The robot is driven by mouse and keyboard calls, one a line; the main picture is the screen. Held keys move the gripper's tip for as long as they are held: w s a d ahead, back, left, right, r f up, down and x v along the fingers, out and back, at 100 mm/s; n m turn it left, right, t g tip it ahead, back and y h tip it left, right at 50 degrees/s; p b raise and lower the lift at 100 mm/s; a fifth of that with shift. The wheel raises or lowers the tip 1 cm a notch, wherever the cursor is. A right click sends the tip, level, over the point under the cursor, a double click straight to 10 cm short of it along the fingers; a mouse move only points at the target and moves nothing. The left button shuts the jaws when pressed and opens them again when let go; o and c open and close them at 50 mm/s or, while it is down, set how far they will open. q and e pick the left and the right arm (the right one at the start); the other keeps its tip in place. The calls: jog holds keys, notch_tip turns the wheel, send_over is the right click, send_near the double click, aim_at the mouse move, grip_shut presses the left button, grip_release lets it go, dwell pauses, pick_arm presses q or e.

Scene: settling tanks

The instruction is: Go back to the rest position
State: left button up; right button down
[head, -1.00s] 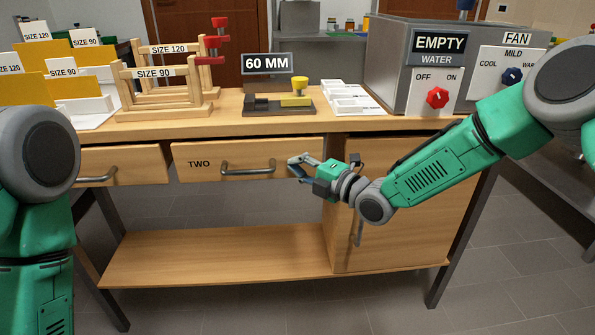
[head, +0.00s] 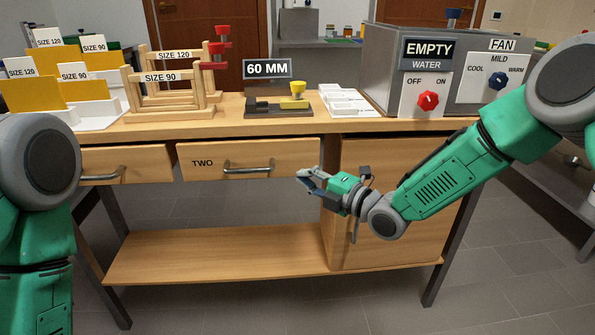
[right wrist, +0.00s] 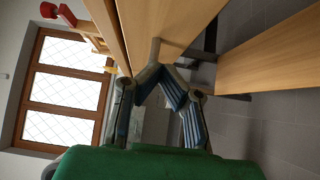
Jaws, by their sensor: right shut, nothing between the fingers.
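My right gripper (head: 304,178) is in front of the workbench, just below and right of the drawer marked TWO (head: 215,158). It is shut and empty, apart from the drawer handle (head: 248,169). In the right wrist view its fingers (right wrist: 155,72) meet at the tips, with the bench's wood beyond them. My left arm shows at the left edge of the head view, but its gripper is out of the picture.
The benchtop (head: 205,127) carries wooden frames (head: 170,100), a 60 MM block (head: 278,105), white trays (head: 350,103) and a grey control box (head: 400,70). A cupboard door (head: 395,240) stands behind my right forearm. A lower shelf (head: 215,255) runs below the drawers.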

jog(key=s+d+f+m+g+h+p, duration=0.2)
jog(key=s+d+f+m, duration=0.1)
jog(key=s+f+m, duration=0.3)
jog(key=s+d+f+m+g+h+p, duration=0.1)
jog(key=s+d+f+m+h+p, duration=0.25)
jog(key=s, duration=0.45)
jog(key=s+d+f+m+g+h+p, duration=0.25)
jog(key=s+f+m, duration=0.25)
jog(key=s, duration=0.3)
jog(key=s+d+m+g+h+p, duration=0.1)
jog(key=s+d+m+g, duration=0.1)
jog(key=s+d+m, duration=0.2)
jog(key=s+d+f+m+g+h+p, duration=0.1)
jog(key=s+d+m, duration=0.3)
jog(key=s, duration=0.7)
jog(key=s+d+m+g+h+p, duration=0.1)
jog(key=s+d+m+g+h, duration=0.1)
jog(key=s, duration=0.6)
jog(key=shift+d+f+m+g+h, duration=0.3)
jog(key=shift+d+m+g+h, duration=0.1)
jog(key=shift+d+m+g, duration=0.55)
